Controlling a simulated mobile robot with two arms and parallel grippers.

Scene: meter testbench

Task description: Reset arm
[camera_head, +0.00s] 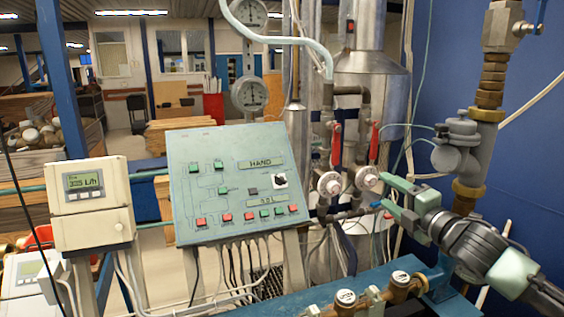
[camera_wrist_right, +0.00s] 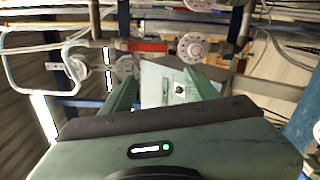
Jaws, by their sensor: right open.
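My right gripper (camera_head: 384,190) comes in from the lower right of the head view, its two green fingers spread apart and pointing left. Nothing shows between the fingers. Its fingertips appear close to the round white-faced valve or gauge (camera_head: 367,178) on the pipes; I cannot tell whether they touch. In the right wrist view the open fingers (camera_wrist_right: 160,78) point away toward the green control panel (camera_wrist_right: 165,84), which lies beyond them. My left gripper is not in view.
The control panel (camera_head: 225,190) has several buttons and stands left of the gripper. A beige flow meter (camera_head: 90,205) is at far left. Red-handled valves (camera_head: 337,143), pipes and brass meters (camera_head: 345,297) crowd the area. The blue wall (camera_head: 500,160) is at right.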

